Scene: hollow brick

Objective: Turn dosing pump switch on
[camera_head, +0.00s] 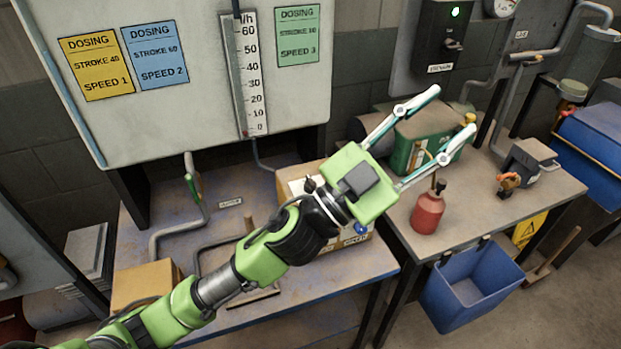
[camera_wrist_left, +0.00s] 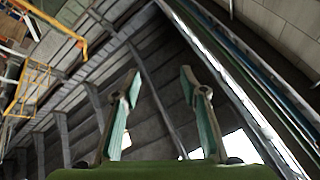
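A black switch box (camera_head: 438,35) is mounted on the wall panel at the upper right of the head view. It has a lit green lamp and a small rotary switch (camera_head: 452,45); the small label below it is hard to read. I cannot tell for certain that this is the dosing pump switch, or which position it is in. My left gripper (camera_head: 453,110) is open and empty, its fingers spread below the box, apart from it. It also shows open in the left wrist view (camera_wrist_left: 158,80), with no switch visible there. My right gripper is not in view.
A green case (camera_head: 425,138), a red bottle (camera_head: 428,212) and a grey vise-like tool (camera_head: 528,160) sit on the right bench. A blue bin (camera_head: 470,290) hangs at its front. A white board (camera_head: 180,110) with dosing cards and a flow gauge stands at left.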

